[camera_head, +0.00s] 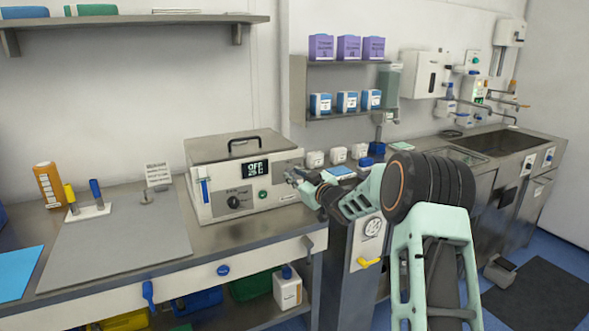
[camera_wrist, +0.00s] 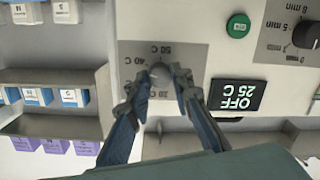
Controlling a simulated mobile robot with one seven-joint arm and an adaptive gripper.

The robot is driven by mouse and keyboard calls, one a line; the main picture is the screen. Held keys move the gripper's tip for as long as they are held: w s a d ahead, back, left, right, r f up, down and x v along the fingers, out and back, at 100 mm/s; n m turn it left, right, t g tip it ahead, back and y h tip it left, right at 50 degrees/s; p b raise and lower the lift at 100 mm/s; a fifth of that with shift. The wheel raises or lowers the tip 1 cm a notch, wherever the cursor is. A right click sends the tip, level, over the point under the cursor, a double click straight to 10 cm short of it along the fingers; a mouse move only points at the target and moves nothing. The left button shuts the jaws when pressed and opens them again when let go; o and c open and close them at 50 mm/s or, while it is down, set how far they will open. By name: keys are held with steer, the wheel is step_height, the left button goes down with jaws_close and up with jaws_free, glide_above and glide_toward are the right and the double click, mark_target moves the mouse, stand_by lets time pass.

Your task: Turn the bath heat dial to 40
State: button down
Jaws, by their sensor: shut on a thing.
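The bath (camera_head: 215,157) is a steel box with a lid on the bench, its front panel facing me. The 50 C and 40 C marks are legible in the upside-down wrist view. My gripper (camera_wrist: 158,84) has one finger on each side of the dial and is shut on it. In the head view my gripper (camera_head: 294,176) covers the dial. I cannot tell which mark the dial points to. The display (camera_wrist: 237,96) reads OFF and 25 C.
A black timer dial (camera_wrist: 308,34) and a green button (camera_wrist: 238,26) are on the same panel. A grey mat (camera_head: 120,240) lies left of the bath.

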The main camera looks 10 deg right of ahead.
steer(key=shift+m+p, duration=0.7)
steer(key=shift+m, duration=0.4)
steer(key=shift+y, duration=0.3)
steer(key=c, duration=1.7)
jaws_free()
steer(key=shift+d, duration=0.1)
steer(key=v, duration=1.2)
